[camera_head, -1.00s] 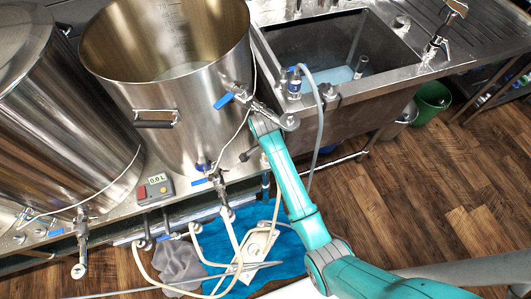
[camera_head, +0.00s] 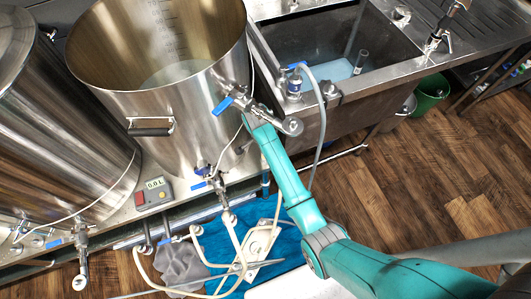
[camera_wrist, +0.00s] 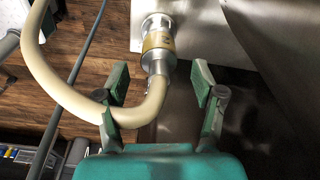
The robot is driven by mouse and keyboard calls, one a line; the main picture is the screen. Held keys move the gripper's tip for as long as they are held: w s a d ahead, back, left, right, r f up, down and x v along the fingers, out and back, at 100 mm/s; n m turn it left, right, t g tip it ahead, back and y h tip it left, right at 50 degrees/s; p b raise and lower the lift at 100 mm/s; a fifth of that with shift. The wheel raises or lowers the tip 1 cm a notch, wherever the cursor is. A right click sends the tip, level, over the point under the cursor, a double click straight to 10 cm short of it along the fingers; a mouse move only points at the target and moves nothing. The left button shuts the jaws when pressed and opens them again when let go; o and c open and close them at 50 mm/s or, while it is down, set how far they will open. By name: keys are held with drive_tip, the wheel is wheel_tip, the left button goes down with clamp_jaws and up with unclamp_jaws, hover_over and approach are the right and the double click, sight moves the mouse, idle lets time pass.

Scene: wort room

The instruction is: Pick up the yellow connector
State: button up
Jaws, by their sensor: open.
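In the wrist view, a metal connector with a yellowish band (camera_wrist: 158,46) stands at the end of a thick cream hose (camera_wrist: 60,92), against a pale metal panel. My gripper (camera_wrist: 159,80) is open, with one green finger on each side of the connector's lower end and the hose bend. No contact is visible, and I cannot tell how deep the connector lies between the fingers. In the head view my teal arm (camera_head: 285,180) reaches up to the large steel pot's right side; my gripper's fingers cannot be made out there.
The open steel pot (camera_head: 160,110) stands beside a second steel vessel (camera_head: 60,140). A sink (camera_head: 365,95) is to the right. Below are a small display box (camera_head: 153,193), a blue mat (camera_head: 285,245) and tangled hoses. A green bucket (camera_head: 430,92) stands on the wood floor.

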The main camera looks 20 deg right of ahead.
drive_tip(key=shift+d+f, duration=0.1)
drive_tip(key=shift+f, duration=1.6)
clamp_jaws()
drive_tip(key=shift+r, duration=0.15)
drive_tip(key=shift+s+d+r, duration=0.15)
drive_tip(key=shift+r, duration=0.05)
wheel_tip(320, 180, up, 7)
drive_tip(key=shift+f, duration=0.15)
drive_tip(key=s+d, duration=1.4)
drive_tip(key=shift+f, duration=0.2)
drive_tip(key=shift+r, duration=0.15)
drive_tip(key=shift+r, duration=2.1)
